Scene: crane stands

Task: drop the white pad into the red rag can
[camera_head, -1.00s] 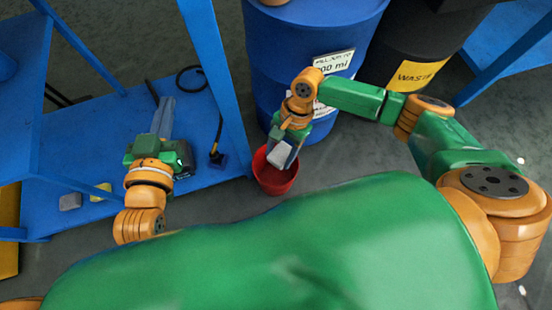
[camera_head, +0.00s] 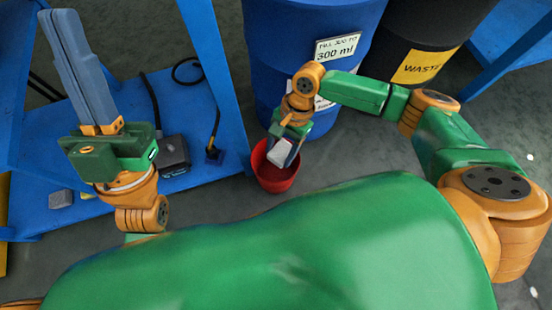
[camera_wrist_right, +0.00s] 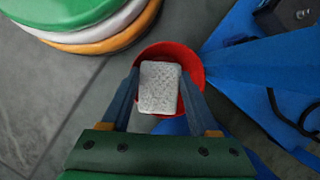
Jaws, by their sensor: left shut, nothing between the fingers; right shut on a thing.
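The white pad (camera_head: 281,153) is held in my right gripper (camera_head: 284,158), just above the mouth of the red rag can. The red rag can (camera_head: 272,178) stands on the floor between the blue bench and the blue drum. In the right wrist view, the pad (camera_wrist_right: 158,87) sits between the two finger tips (camera_wrist_right: 158,92), and the can's red rim (camera_wrist_right: 193,62) shows around and behind it. My left gripper (camera_head: 66,20) is shut and empty, raised over the blue bench at the left.
A blue drum (camera_head: 262,60) and a black waste drum (camera_head: 400,50) stand behind the can. The blue bench (camera_head: 190,195) holds a dark box (camera_head: 174,153), a grey block (camera_head: 60,199) and a black cable. Grey floor is clear right of the can.

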